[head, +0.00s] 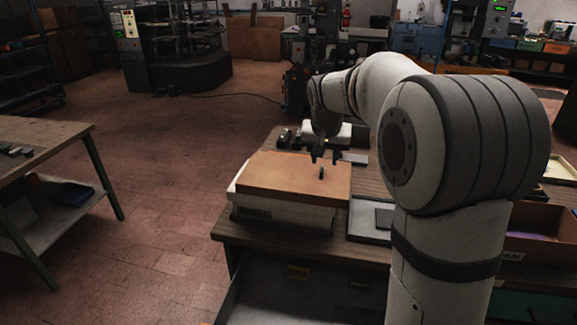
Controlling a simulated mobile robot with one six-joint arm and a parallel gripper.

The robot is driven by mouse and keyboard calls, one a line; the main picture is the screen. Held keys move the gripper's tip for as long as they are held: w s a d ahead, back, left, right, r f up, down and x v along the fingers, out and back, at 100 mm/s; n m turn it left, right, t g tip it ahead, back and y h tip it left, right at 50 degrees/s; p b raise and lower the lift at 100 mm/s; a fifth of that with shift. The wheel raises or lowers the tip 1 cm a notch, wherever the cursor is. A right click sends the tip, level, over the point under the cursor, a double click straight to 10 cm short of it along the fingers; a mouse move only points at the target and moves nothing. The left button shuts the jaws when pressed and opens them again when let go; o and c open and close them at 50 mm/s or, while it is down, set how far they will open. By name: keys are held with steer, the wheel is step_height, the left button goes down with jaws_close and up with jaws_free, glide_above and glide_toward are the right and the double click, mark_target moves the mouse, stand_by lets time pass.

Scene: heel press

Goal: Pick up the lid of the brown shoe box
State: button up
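A flat brown lid (290,178) lies on a low white box (275,212) with dark lettering at the near left of the workbench. A small dark upright piece (321,174) shows on the lid; I cannot tell exactly what it is. My gripper (324,157) points down over the lid's far right part. Its two dark fingers are apart with nothing seen between them. I cannot tell if the fingertips touch the lid. An open reddish-brown box (540,240) stands at the right, partly hidden behind my arm, with something purple inside.
The wooden workbench (375,180) holds a grey tray (368,222) right of the white box and dark and white items behind it. A second table (40,135) stands at the left. Tiled floor between them is clear. My arm hides much of the bench's right side.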

mark_target(322, 168)
steer(key=w+f, duration=0.2)
steer(key=w+f+p, duration=0.1)
steer(key=w+f, duration=0.1)
steer(key=f, duration=0.1)
steer(key=w+d+f+p, duration=0.1)
steer(key=w+f, duration=0.1)
steer(key=shift+w+f, duration=0.15)
steer(key=shift+f, duration=0.1)
steer(key=shift+c, duration=0.2)
jaws_close()
